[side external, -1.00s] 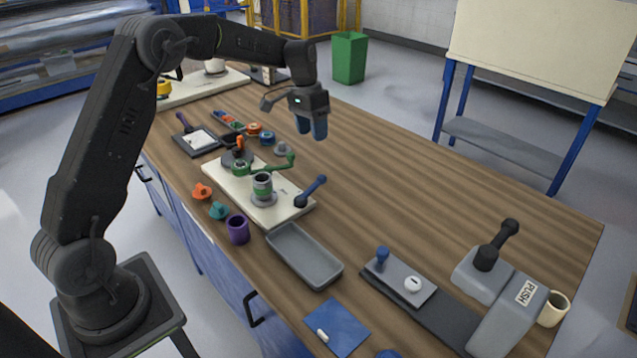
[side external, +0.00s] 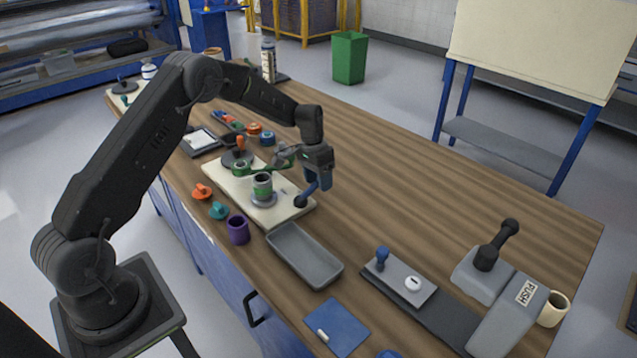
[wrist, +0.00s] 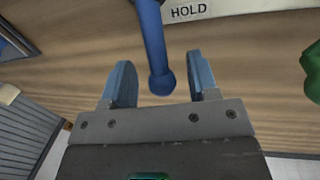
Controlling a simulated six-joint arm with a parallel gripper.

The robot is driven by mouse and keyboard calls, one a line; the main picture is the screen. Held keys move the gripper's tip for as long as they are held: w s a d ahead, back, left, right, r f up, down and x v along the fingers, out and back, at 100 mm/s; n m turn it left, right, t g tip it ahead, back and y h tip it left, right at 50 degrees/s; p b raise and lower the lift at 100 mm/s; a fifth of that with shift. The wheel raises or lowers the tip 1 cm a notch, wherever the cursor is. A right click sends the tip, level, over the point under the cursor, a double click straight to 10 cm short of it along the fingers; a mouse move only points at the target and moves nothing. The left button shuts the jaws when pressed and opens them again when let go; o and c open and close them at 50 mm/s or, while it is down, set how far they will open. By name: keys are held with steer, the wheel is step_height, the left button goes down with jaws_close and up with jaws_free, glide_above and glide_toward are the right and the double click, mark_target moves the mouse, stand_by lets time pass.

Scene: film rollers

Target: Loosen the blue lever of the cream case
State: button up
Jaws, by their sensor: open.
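The cream case (side external: 224,188) lies flat on the workbench. Its blue lever (side external: 300,201) stands at the front right corner; my fingers partly cover the upper part in the side view. In the wrist view, the blue lever (wrist: 157,50) comes down from the top edge, and its rounded end lies between my two blue fingers with a gap on both sides. My gripper (side external: 319,181) is open over the lever; the wrist view also shows my gripper (wrist: 163,85) with its fingers apart. A HOLD label (wrist: 188,11) is on the cream surface beside the lever.
On the case, a green crank arm (side external: 285,153) and a green-banded cylinder (side external: 262,186) stand left of my gripper. A grey tray (side external: 304,256) and a purple cup (side external: 238,230) lie in front.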

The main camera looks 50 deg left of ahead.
steer(key=shift+d+f, duration=0.1)
steer(key=shift+f, duration=0.5)
jaws_close()
